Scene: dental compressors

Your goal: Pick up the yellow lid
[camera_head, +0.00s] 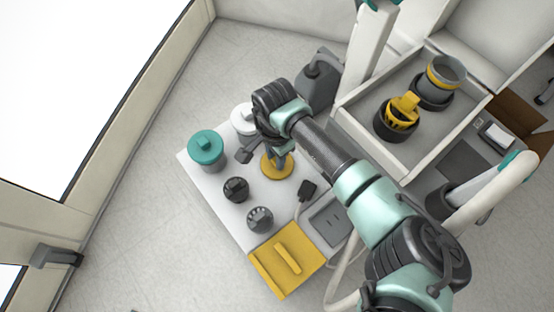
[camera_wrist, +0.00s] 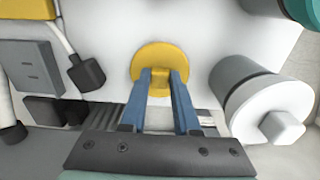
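The yellow lid (camera_wrist: 145,62) is a round disc with a raised block handle, seen in the wrist view at upper centre. In the head view the yellow lid (camera_head: 284,172) is at the middle of the white top, partly hidden by my gripper. My gripper (camera_wrist: 161,77) points at it with two blue fingers, one on each side of the handle. In the head view my gripper (camera_head: 277,155) is directly over the lid. I cannot tell whether the lid is clear of the surface.
On the white top (camera_head: 222,190) stand a teal-lidded container (camera_head: 206,147), a white-lidded container (camera_head: 242,120) close to my gripper, and two dark knobs (camera_head: 236,189) (camera_head: 260,219). A square yellow panel (camera_head: 287,262) is at the front edge. An open bin (camera_head: 372,148) holds yellow-and-black parts.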

